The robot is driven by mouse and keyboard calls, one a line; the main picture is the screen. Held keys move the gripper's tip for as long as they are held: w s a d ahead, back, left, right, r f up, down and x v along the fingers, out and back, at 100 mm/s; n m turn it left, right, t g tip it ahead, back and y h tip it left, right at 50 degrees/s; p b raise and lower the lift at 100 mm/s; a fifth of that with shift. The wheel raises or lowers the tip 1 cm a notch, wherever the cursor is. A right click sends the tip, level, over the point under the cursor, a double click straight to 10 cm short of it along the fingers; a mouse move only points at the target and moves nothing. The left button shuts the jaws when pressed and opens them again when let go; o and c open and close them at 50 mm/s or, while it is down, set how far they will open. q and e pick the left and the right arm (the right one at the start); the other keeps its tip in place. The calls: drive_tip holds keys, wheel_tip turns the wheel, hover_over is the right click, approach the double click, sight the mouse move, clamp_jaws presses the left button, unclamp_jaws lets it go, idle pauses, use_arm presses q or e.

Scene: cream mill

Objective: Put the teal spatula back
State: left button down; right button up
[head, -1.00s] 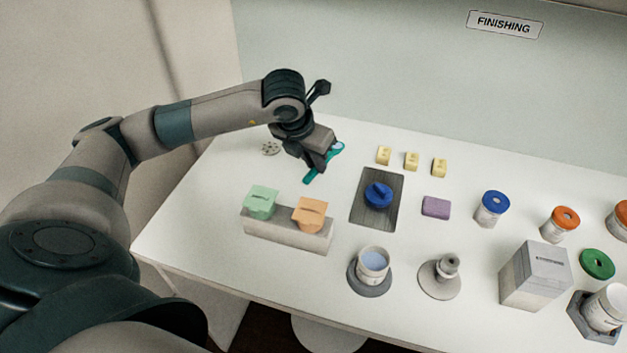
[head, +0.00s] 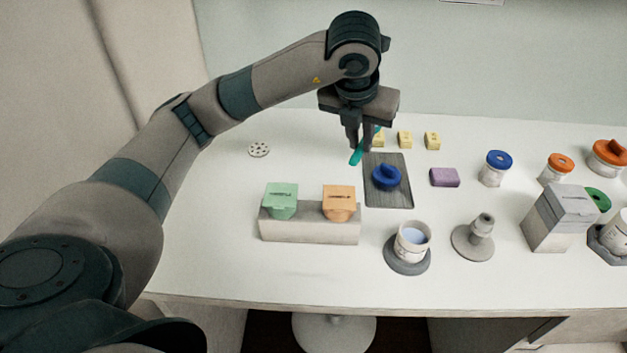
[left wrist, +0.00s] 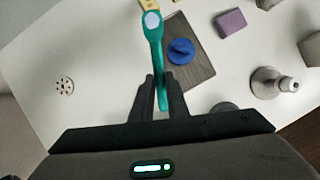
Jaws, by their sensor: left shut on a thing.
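The teal spatula (head: 356,157) is held in my left gripper (head: 361,146), which is shut on it. In the head view the gripper hides most of the spatula, and its teal lower end shows just left of the dark grey mat (head: 400,196). In the left wrist view the spatula (left wrist: 154,45) stretches away from between the fingers (left wrist: 158,100), with a pale oval patch at its far end. It looks raised over the table, but the exact height is hard to tell. My right gripper is not in view.
A blue lid (head: 386,178) lies on the mat. Yellow blocks (head: 405,140) stand behind it. A grey block (head: 310,226) with a green and an orange piece is in front. A tub (head: 412,238) of pale blue content stands on a round base. The table's left part is mostly clear.

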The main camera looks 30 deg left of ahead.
use_arm(q)
drive_tip(key=shift+d+r, duration=0.25)
drive_tip(key=shift+d, duration=0.15)
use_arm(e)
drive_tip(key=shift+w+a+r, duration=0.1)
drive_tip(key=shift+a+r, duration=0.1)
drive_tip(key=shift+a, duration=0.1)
use_arm(q)
drive_tip(key=s+a+f, duration=0.1)
drive_tip(key=a+f, duration=0.1)
drive_tip(key=a, duration=0.1)
drive_tip(key=s+a+f+p, duration=0.1)
drive_tip(key=a+f, duration=0.1)
drive_tip(key=a, duration=0.2)
drive_tip(key=s+a+f+p, duration=0.1)
drive_tip(key=s+a+f, duration=0.1)
drive_tip(key=a, duration=0.1)
drive_tip(key=shift+a+f, duration=0.3)
drive_tip(key=shift+f, duration=0.05)
drive_tip(key=shift+a+f, duration=0.15)
drive_tip(key=shift+f, duration=0.05)
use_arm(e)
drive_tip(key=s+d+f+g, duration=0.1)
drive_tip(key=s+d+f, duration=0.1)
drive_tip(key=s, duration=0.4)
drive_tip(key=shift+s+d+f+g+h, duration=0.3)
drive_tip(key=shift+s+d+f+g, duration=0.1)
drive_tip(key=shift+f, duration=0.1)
use_arm(q)
drive_tip(key=shift+f, duration=0.1)
